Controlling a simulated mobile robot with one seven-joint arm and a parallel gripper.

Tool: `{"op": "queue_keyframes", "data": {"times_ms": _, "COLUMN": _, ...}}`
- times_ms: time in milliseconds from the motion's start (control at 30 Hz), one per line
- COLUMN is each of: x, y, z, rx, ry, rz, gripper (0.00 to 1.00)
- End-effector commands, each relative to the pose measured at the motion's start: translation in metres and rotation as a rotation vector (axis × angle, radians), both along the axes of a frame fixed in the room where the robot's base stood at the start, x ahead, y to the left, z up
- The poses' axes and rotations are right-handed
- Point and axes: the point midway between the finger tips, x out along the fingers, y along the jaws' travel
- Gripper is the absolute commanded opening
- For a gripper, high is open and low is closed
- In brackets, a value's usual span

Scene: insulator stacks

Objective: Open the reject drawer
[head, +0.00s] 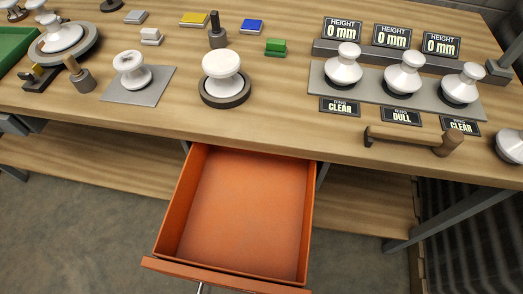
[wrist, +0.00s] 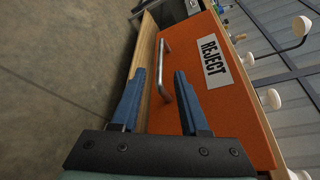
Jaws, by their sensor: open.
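The reject drawer (head: 240,205) is orange and stands pulled well out from under the bench in the head view. Its inside is empty. In the wrist view its orange front (wrist: 225,105) carries a white REJECT label (wrist: 212,62) and a metal bar handle (wrist: 164,70). My gripper (wrist: 158,78) is open, its two blue fingers pointing at the drawer front with the handle between their tips or just beyond them. I cannot tell whether a finger touches the handle. My gripper is not visible in the head view.
The wooden bench top (head: 270,120) above holds several white insulators, one on a dark round base (head: 226,78). Height displays (head: 391,36) and a wooden-handled tool (head: 412,138) are at the right. A lower shelf (head: 90,165) runs behind the drawer. The floor (head: 70,240) at left is clear.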

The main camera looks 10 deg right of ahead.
Motion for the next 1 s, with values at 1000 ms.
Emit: {"op": "queue_keyframes", "data": {"times_ms": 1000, "x": -0.028, "y": -0.037, "z": 0.010, "rx": 0.001, "ry": -0.001, "rz": -0.001, "gripper": 0.45}}
